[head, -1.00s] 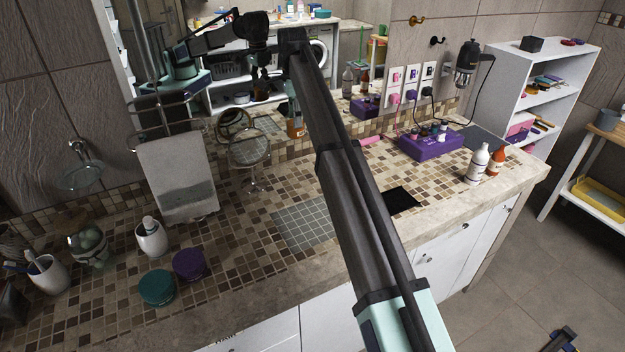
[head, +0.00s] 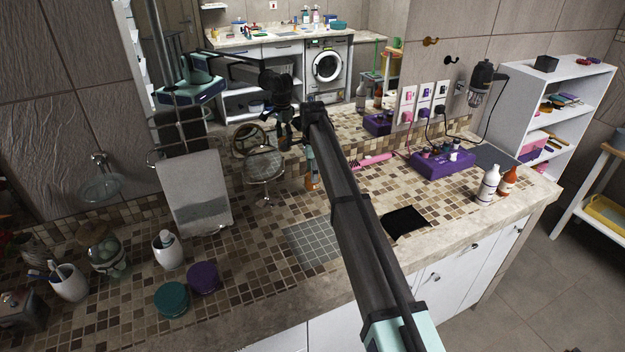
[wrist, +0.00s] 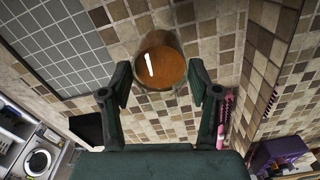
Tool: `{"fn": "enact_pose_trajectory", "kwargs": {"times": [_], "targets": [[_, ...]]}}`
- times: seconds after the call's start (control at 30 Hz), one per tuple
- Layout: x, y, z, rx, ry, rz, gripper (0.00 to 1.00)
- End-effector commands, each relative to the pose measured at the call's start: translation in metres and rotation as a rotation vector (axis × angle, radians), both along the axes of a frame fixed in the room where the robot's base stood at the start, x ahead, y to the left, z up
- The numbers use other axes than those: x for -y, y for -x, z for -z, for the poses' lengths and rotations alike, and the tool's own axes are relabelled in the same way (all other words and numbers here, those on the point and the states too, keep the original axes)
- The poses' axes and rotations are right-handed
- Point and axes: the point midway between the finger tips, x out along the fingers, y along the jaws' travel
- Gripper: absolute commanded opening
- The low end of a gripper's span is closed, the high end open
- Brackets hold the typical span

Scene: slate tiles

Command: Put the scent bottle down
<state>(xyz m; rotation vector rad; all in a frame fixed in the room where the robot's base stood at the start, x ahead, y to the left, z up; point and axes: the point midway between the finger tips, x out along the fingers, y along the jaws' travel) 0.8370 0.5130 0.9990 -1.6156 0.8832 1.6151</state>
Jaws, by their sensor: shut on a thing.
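The scent bottle (wrist: 160,65) is round, with amber-orange contents and a pale streak in it. In the wrist view it sits between the two dark fingers of my gripper (wrist: 159,82), which is shut on it. In the head view the bottle (head: 312,180) shows as a small orange shape left of my arm, over the tiled counter near the back. My arm hides most of the gripper there. I cannot tell whether its base touches the tiles.
A grey tiled patch (head: 312,241) and a black square (head: 405,223) lie on the counter. A round stand mirror (head: 265,165) is left of the bottle; a pink tool (head: 373,161) and purple box (head: 442,164) are to the right. A wall mirror reflects the room.

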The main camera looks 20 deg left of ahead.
Motion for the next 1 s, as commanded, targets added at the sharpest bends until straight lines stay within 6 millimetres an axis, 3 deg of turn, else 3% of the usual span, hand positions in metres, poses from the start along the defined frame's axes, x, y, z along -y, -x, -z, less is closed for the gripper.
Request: {"fn": "enact_pose_trajectory", "kwargs": {"times": [0.17,0.5,0.87,0.9,0.93,1.0], "targets": [[0.000,0.000,0.009,-0.001,0.001,0.000,0.18],[0.000,0.000,0.045,0.000,0.000,0.000,0.18],[0.000,0.000,0.050,0.000,0.000,0.000,0.18],[0.000,0.000,0.050,0.000,0.000,0.000,0.72],[0.000,0.000,0.050,0.000,0.000,0.000,0.83],[0.000,0.000,0.049,0.000,0.000,0.000,0.87]]}}
